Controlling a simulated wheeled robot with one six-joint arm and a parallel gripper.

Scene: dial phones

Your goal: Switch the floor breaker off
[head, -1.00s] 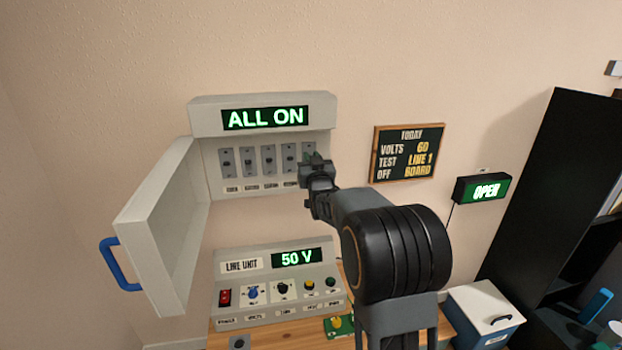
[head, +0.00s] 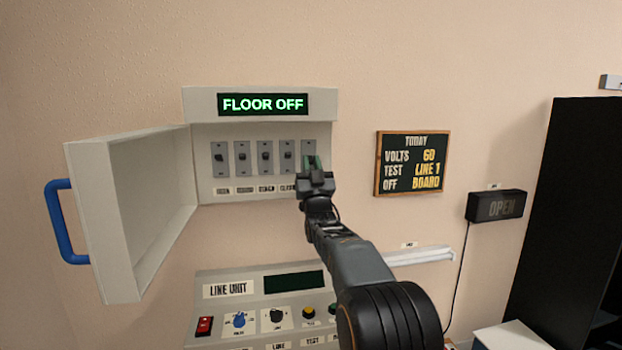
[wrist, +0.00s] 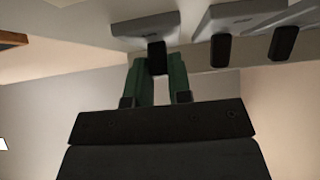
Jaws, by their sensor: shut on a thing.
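The breaker box (head: 325,130) hangs open on the wall, and its display (head: 262,104) reads "FLOOR OFF". A row of grey breakers with black levers runs across it; a lever (head: 265,156) near the middle is plain to see. My gripper (head: 314,163) is at the rightmost breaker (head: 306,146) and hides most of it and its label. In the wrist view, my green fingers (wrist: 161,70) are shut on the black breaker lever (wrist: 157,56), below its grey plate (wrist: 147,27).
The box door (head: 130,215) with its blue handle (head: 62,222) stands open at left. Below is the line unit (head: 228,291), its screen (head: 293,281) dark. A notice board (head: 412,163), an unlit OPEN sign (head: 496,206) and a black shelf (head: 562,200) are at right.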

